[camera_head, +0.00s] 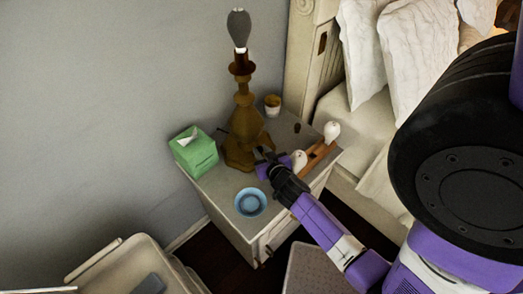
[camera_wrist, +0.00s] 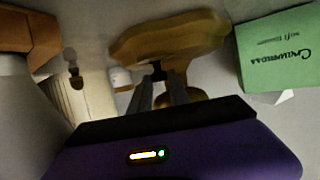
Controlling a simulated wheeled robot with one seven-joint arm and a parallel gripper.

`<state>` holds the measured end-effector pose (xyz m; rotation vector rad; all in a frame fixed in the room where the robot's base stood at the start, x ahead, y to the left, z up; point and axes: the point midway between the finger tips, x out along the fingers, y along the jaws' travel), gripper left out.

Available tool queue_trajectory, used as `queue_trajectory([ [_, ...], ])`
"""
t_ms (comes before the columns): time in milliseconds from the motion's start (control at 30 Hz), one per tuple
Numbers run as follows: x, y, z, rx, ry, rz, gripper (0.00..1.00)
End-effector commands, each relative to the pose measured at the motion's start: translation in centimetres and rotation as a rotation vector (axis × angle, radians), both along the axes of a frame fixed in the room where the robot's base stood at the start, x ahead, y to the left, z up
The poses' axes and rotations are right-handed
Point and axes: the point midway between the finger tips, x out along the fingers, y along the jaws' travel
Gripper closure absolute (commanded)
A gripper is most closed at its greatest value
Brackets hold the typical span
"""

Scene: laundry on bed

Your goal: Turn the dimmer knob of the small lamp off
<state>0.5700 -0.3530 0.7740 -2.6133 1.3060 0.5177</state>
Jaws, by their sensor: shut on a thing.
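The small lamp (camera_head: 243,97) stands at the back of the nightstand. It has a turned brown-gold body and a bare grey bulb on top, with no glow visible. In the wrist view its faceted base (camera_wrist: 190,32) fills the top middle. A small dark knob (camera_wrist: 156,69) shows at the base's edge, between my fingertips. My gripper (camera_head: 264,154) reaches in from the lower right to the front of the lamp base. In the wrist view my gripper (camera_wrist: 158,80) has its fingers close together on the knob. The knob's turned position cannot be made out.
A green tissue box (camera_head: 195,151) stands left of the lamp, and a blue bowl (camera_head: 250,202) sits in front on the nightstand (camera_head: 222,190). White ornaments (camera_head: 331,131) on a wooden piece stand right of my gripper. A small cup (camera_head: 272,104) is behind. The bed is at right.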

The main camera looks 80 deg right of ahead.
Motion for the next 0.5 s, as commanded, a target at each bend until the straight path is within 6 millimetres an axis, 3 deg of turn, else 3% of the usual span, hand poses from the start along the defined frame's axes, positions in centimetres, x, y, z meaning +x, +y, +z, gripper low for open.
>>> queue_trajectory([
  [167, -0.09, 0.03, -0.16, 0.002, 0.003, -0.001, 1.00],
  [200, -0.09, 0.04, -0.17, 0.001, 0.003, -0.001, 0.76],
  [300, -0.08, 0.04, -0.16, 0.002, 0.003, -0.001, 0.59],
  [500, -0.03, 0.03, -0.10, 0.001, 0.002, -0.001, 0.59],
])
